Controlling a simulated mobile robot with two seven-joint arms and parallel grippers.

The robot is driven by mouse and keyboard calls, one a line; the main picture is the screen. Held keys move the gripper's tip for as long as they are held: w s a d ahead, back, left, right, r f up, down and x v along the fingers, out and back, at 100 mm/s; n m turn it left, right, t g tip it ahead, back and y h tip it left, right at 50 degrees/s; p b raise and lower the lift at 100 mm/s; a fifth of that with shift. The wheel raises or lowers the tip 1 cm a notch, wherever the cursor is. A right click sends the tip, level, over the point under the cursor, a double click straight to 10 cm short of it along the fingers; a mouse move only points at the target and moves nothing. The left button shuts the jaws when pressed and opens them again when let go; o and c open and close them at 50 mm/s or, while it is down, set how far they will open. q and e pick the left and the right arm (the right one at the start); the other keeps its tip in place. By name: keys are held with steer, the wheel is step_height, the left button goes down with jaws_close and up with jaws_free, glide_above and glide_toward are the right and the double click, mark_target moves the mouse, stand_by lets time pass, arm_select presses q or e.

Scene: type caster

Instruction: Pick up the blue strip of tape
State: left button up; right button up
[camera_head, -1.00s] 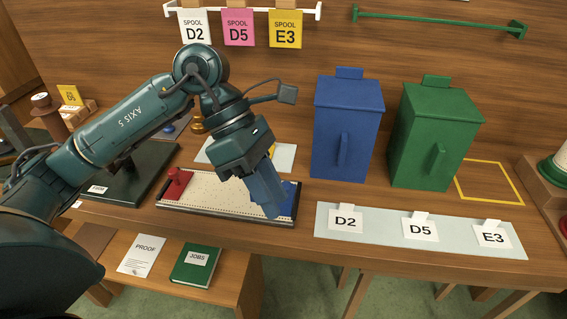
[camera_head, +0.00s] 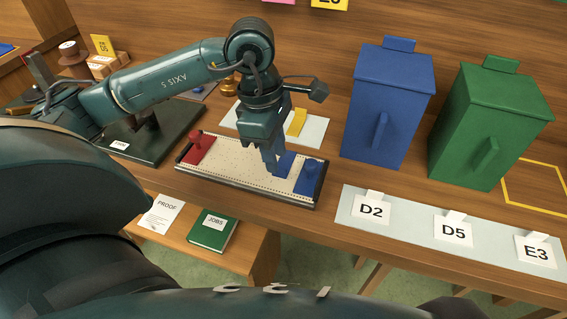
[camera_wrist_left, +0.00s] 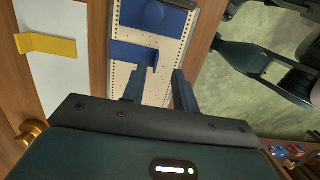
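The blue strip of tape (camera_head: 285,162) lies on the pale perforated board, beside the blue end block. In the left wrist view the strip (camera_wrist_left: 132,53) shows as a flat band with a bent-up end near my fingertips. My left gripper (camera_head: 271,168) points down just over the board at the strip. Its two fingers (camera_wrist_left: 158,80) stand apart in the left wrist view, with no object clearly held. Whether a finger touches the strip I cannot tell. My right gripper is not seen.
The board (camera_head: 235,160) has a red block (camera_head: 198,147) at its left and a blue block (camera_head: 308,178) at its right. A yellow strip (camera_head: 296,122) lies on a white sheet behind. Blue (camera_head: 385,110) and green (camera_head: 488,130) boxes stand to the right.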

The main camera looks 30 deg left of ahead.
mark_target(285, 159)
arm_select(q)
steer(key=f, duration=0.4)
steer(key=shift+w+d, duration=0.1)
steer(key=shift+w, duration=0.2)
steer(key=shift+c, duration=0.4)
jaws_close()
